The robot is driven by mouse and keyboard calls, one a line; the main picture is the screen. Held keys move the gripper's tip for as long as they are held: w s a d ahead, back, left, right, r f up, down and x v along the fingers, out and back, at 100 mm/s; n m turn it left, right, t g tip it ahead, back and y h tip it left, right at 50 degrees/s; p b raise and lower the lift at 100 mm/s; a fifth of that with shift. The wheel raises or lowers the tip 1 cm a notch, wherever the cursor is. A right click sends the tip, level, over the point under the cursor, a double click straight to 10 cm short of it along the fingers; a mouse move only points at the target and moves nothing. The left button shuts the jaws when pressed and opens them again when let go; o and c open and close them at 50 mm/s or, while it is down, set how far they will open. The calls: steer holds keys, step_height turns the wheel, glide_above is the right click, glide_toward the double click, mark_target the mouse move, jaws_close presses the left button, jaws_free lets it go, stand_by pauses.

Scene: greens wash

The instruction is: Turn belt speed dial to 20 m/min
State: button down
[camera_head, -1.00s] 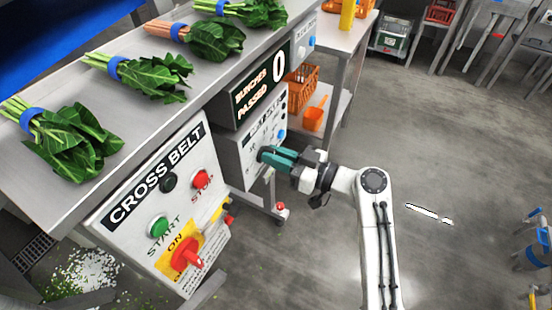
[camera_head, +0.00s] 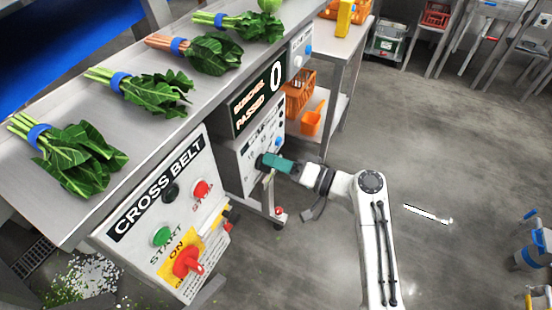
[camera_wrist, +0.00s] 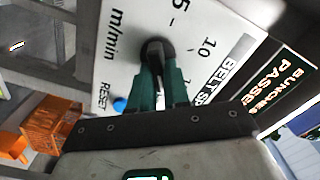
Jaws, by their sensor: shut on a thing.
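The belt speed panel is a white plate (camera_wrist: 120,25) with printed numbers and "m/min", seen close in the wrist view. The black belt speed dial (camera_wrist: 158,46) sits on it, partly covered by my fingers. "5" and "10" show beside it; other numbers are hidden, and I cannot read where the dial points. My gripper (camera_wrist: 161,75) has green fingers, shut on the dial. In the head view my gripper (camera_head: 268,162) reaches the panel (camera_head: 252,150) from the right, and the dial is mostly hidden there.
A blue button (camera_wrist: 119,104) marked RESET is close to the fingers. The "BUNCHES PASSED" display (camera_head: 258,95) reads 0 above the panel. The CROSS BELT box (camera_head: 150,225) stands at left front. Orange crates (camera_head: 298,95) are behind.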

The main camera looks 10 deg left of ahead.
steer(key=m+p, duration=0.1)
steer(key=m, duration=0.2)
steer(key=m+p, duration=0.1)
steer(key=m, duration=0.2)
steer(key=shift+w+a+f+p, duration=0.1)
steer(key=shift+w+p, duration=0.1)
steer(key=shift+p, duration=0.15)
steer(key=shift+m, duration=0.4)
steer(key=c, duration=1.4)
jaws_free()
steer(key=o, duration=0.3)
steer(key=shift+f, duration=0.25)
steer(key=shift+s, duration=0.1)
steer(key=v, duration=1)
steer(key=shift+d, duration=0.4)
steer(key=shift+s, duration=0.1)
